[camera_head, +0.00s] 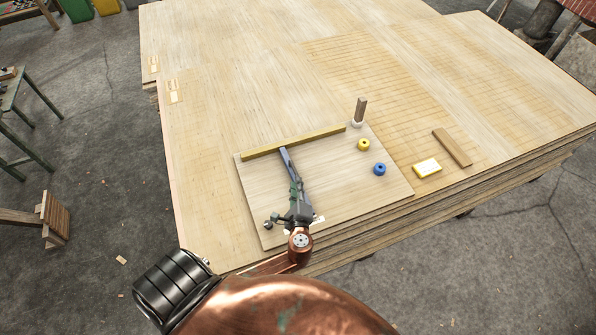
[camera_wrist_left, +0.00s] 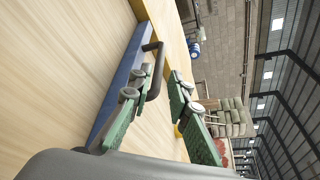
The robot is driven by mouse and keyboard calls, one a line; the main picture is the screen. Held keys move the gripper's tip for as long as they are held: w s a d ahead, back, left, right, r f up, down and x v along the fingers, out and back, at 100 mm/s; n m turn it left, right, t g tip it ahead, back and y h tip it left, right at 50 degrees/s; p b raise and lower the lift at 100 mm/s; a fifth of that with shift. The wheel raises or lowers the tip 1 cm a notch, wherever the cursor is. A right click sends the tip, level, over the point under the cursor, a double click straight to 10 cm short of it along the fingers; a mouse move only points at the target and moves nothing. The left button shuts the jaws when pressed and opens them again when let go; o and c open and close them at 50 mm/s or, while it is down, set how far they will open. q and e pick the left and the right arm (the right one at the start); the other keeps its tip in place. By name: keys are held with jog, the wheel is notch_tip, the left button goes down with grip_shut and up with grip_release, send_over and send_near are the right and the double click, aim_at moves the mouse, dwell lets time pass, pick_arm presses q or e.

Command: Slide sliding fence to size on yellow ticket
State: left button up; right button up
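The sliding fence is a blue bar (camera_head: 286,158) lying on a square plywood board (camera_head: 335,185), with one end near a yellow strip (camera_head: 293,141). In the left wrist view the blue bar (camera_wrist_left: 121,83) carries a dark looped handle (camera_wrist_left: 161,62). My left gripper (camera_head: 296,190) is over the bar. In the wrist view its green fingers (camera_wrist_left: 165,88) are spread, with the handle's dark bar showing between them; contact cannot be told. The yellow ticket (camera_head: 427,168) lies right of the board, its writing too small to read. My right gripper is out of view.
A wooden block (camera_head: 452,147) lies beside the ticket. The veneer stack (camera_head: 230,70) is mostly clear behind.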

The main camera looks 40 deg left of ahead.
aim_at(295, 170)
pick_arm(q)
jog(key=shift+b+x, duration=0.65)
jog(key=shift+x, duration=3.3)
grip_shut()
